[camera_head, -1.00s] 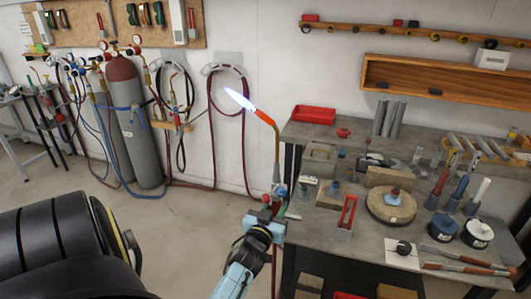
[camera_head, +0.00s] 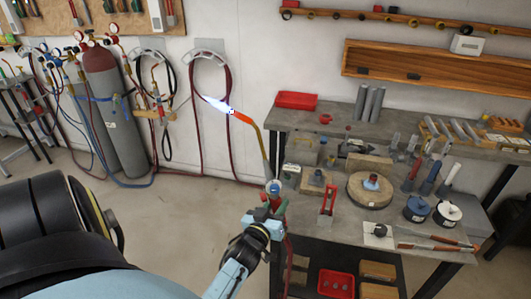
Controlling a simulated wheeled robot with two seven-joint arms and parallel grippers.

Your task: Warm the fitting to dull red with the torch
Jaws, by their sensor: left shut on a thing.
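My left gripper (camera_head: 264,219) is shut on the torch (camera_head: 262,150) by its lower body, in front of the bench's left end. The torch's thin brass neck rises and bends left to an orange tip. A lit pale blue-white flame (camera_head: 215,103) points up and left, toward the wall and away from the bench. A small bluish piece with a reddish base, which looks like the fitting (camera_head: 372,183), sits on a round tan block (camera_head: 370,196) on the bench. The flame is well apart from it. I see no dull red glow I can be sure of. My right gripper is not in view.
The grey bench (camera_head: 336,237) holds a red tray (camera_head: 297,100), grey tubes (camera_head: 368,103), a red stand (camera_head: 328,200), blue and white canisters and orange-handled tools. Gas cylinders (camera_head: 110,120) and hung hoses (camera_head: 229,120) stand left. Floor is free between.

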